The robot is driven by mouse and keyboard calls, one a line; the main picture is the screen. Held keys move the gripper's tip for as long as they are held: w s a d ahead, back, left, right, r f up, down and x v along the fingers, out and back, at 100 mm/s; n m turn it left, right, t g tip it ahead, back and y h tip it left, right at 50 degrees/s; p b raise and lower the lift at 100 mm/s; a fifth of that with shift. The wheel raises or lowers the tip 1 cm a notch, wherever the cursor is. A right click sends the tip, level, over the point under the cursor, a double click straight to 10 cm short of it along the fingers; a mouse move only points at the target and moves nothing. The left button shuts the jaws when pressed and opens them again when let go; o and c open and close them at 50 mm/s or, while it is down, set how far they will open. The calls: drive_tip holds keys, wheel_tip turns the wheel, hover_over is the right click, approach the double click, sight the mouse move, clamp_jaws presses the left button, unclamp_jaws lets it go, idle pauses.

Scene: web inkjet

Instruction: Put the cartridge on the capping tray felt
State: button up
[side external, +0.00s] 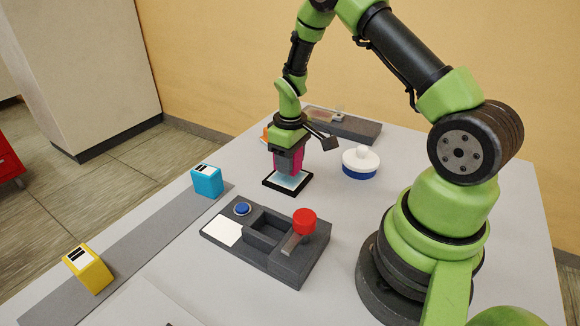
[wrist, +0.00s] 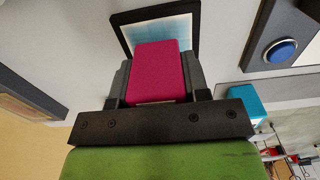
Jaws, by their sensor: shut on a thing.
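My gripper (side external: 286,163) is shut on the magenta cartridge (side external: 298,160), which sits between its two fingers. In the wrist view the cartridge (wrist: 157,70) shows a plain magenta face, with a dark finger on each side. The capping tray (side external: 288,181) is a small black-framed square with a pale blue-white felt. The gripper and cartridge are right over it, and the felt also shows beyond the cartridge in the wrist view (wrist: 158,29). I cannot tell whether the cartridge touches the felt.
A dark block with a blue button (side external: 242,208) and red knob (side external: 304,221) stands in front. Cyan (side external: 207,181) and yellow (side external: 88,270) cartridges stand on a grey strip at left. A white-and-blue round object (side external: 360,162) is to the right, a dark tray (side external: 358,129) behind.

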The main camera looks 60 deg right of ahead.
drive_tip(key=shift+f, duration=1.05)
drive_tip(key=shift+f, duration=0.1)
drive_tip(key=o, duration=1)
